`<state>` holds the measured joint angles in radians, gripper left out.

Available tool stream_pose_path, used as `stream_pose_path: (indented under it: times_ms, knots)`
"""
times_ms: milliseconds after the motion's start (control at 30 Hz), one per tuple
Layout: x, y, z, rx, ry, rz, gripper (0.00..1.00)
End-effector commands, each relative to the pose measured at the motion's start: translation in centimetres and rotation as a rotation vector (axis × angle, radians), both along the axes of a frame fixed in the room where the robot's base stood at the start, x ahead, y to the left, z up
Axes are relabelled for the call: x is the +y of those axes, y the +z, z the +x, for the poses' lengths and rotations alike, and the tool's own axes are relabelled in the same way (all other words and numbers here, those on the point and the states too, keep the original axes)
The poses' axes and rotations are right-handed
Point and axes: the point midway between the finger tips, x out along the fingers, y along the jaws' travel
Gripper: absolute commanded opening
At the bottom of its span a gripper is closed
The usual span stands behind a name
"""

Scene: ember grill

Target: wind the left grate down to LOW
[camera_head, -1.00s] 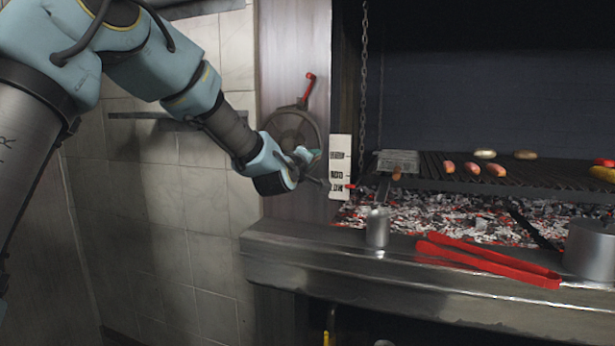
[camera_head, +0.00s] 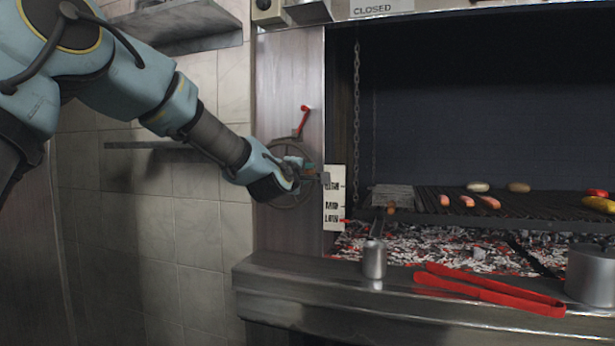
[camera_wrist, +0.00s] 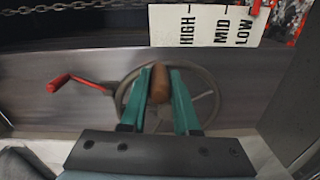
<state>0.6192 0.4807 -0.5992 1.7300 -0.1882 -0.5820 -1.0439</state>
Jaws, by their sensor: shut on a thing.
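The crank wheel (camera_head: 290,201) is on the steel panel left of the grill opening. My gripper (camera_wrist: 158,78) is shut on the wheel's brown knob (camera_wrist: 159,88), with one teal finger on each side. In the head view my gripper (camera_head: 312,175) is at the wheel's right side. A red-handled lever (camera_head: 303,116) stands above the wheel; it also shows in the wrist view (camera_wrist: 60,83). The HIGH/MID/LOW scale card (camera_head: 334,197) is right of the wheel. A red pointer (camera_head: 345,221) is beside the LOW mark. The grate (camera_head: 455,203) lies a little above the coals.
Sausages (camera_head: 466,201) and other food lie on the grate. A metal cup (camera_head: 374,260), red tongs (camera_head: 490,289) and a grey pot (camera_head: 594,274) stand or lie on the front ledge (camera_head: 300,268). A chain (camera_head: 357,90) hangs by the opening.

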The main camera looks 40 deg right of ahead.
Motion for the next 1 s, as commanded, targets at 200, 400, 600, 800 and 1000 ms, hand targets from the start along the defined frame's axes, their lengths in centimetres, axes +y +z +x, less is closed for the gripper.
stream_pose_path:
  times_ms: [200,400,600,800,1000]
  knots:
    - [0.0,0.5,0.1,-0.005,0.002,-0.008,0.00]
    - [0.0,0.4,0.1,-0.004,0.002,-0.007,0.46]
    - [0.0,0.3,0.1,-0.003,0.001,-0.004,0.59]
    - [0.2,0.2,0.0,-0.002,0.002,-0.002,0.59]
    - [2.1,0.1,-1.1,-0.006,0.002,-0.003,0.59]
